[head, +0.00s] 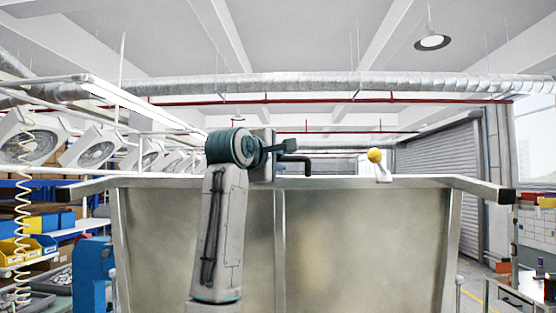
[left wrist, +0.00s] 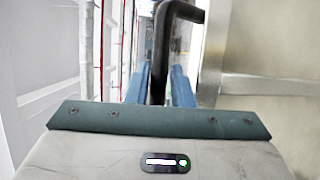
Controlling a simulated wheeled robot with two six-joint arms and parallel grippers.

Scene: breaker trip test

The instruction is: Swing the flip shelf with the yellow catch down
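The flip shelf shows in the head view as a wide metal panel (head: 365,245) in a frame, facing me. A yellow ball catch (head: 375,155) on a pale stem stands on its top edge, right of centre. A dark bent handle (head: 296,158) shows at the top edge near the middle; it also shows in the left wrist view (left wrist: 158,75). My left gripper (head: 290,147) is at this handle. In the left wrist view its blue fingers (left wrist: 160,85) lie either side of the bar; firm contact is not clear. My right gripper is out of view.
A rack of fans (head: 90,148) stands at the left, with yellow and blue bins (head: 25,245) below. A blue object (head: 92,272) stands at the lower left. A grey shutter (head: 440,175) is at the back right. The space above the panel's right side looks clear.

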